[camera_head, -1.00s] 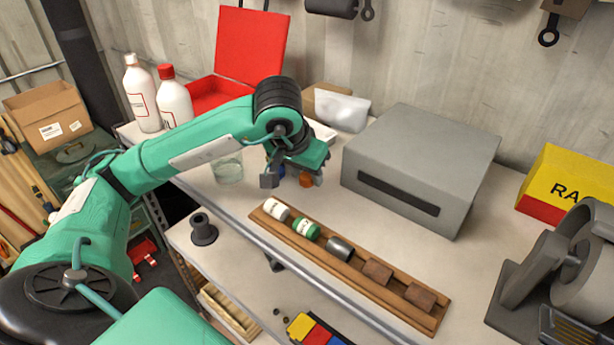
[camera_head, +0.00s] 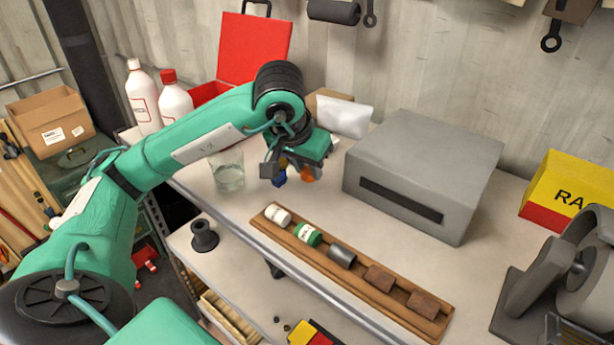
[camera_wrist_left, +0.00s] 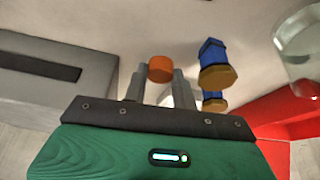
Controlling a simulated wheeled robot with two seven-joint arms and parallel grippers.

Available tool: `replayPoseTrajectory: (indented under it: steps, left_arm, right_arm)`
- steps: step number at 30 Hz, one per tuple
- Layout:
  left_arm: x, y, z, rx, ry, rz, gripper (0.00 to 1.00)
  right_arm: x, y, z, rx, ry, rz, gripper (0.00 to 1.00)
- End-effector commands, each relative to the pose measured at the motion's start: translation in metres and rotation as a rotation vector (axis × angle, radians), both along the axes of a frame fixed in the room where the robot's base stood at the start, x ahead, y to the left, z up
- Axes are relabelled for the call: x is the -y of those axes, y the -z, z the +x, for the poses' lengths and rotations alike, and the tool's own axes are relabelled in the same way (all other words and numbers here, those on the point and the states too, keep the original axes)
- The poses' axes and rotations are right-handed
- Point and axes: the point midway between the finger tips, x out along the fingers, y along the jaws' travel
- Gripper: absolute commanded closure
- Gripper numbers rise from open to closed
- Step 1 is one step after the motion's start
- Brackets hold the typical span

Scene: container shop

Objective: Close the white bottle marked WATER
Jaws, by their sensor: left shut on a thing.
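Two white bottles stand at the back left of the bench: one with a white cap (camera_head: 144,100) and one with a red cap (camera_head: 175,106). A small white container (camera_head: 278,216) lies in the wooden rack. I cannot read WATER on any of them. My left gripper (camera_head: 287,186) is over the bench behind the rack, shut on a small orange round piece. In the left wrist view this orange piece (camera_wrist_left: 160,69) shows between the fingertips of the gripper (camera_wrist_left: 158,84). The fingers partly hide it. My right gripper is not in view.
Blue pieces with amber bases (camera_wrist_left: 215,68) stand beside the left gripper. A glass beaker (camera_head: 229,178) is to its left. The wooden rack (camera_head: 330,270) lies in front, a grey box (camera_head: 420,180) to the right, an open red case (camera_head: 252,50) behind.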

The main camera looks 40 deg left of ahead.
Motion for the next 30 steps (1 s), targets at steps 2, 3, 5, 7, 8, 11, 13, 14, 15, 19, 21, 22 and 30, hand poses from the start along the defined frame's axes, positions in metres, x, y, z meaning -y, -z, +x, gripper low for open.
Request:
replayPoseTrajectory:
  steps: [2,3,5,7,8,11,13,14,15,19,21,22,30]
  left_arm:
    - [0.000,-0.013,0.001,0.005,-0.001,-0.001,0.94]
    - [0.000,-0.020,0.001,0.006,0.000,-0.002,0.94]
    - [0.001,-0.032,0.001,0.007,0.001,-0.002,0.94]
    - [0.001,-0.046,0.001,0.007,0.000,-0.002,0.94]
    - [0.001,-0.052,0.001,0.006,0.001,-0.002,0.94]
    - [0.000,-0.072,0.001,0.005,0.000,0.000,0.94]
    - [0.000,-0.083,0.000,0.006,0.000,0.000,0.94]
    - [0.000,-0.087,0.000,0.006,-0.001,0.001,0.94]
    - [0.000,-0.094,0.000,0.005,-0.001,0.000,0.94]
    - [0.000,-0.114,0.000,0.005,-0.001,0.001,0.94]
    - [0.000,-0.124,0.000,0.004,-0.001,0.000,0.94]
    - [0.000,-0.128,0.000,0.004,-0.001,0.001,0.94]
    - [0.000,-0.158,0.000,0.002,0.000,0.000,0.94]
  right_arm:
    - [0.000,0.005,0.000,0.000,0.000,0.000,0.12]
    - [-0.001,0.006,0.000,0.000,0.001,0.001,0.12]
    - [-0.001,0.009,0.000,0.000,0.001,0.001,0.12]
    - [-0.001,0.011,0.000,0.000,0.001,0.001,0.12]
    - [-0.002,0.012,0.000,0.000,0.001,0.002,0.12]
    - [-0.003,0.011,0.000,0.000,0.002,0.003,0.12]
    - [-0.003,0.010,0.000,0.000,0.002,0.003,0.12]
    - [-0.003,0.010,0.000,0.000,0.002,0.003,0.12]
    - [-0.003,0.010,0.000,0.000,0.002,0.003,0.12]
    - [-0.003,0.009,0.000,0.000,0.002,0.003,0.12]
    - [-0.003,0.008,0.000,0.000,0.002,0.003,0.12]
    - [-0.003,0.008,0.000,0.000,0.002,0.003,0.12]
    - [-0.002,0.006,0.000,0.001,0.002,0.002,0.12]
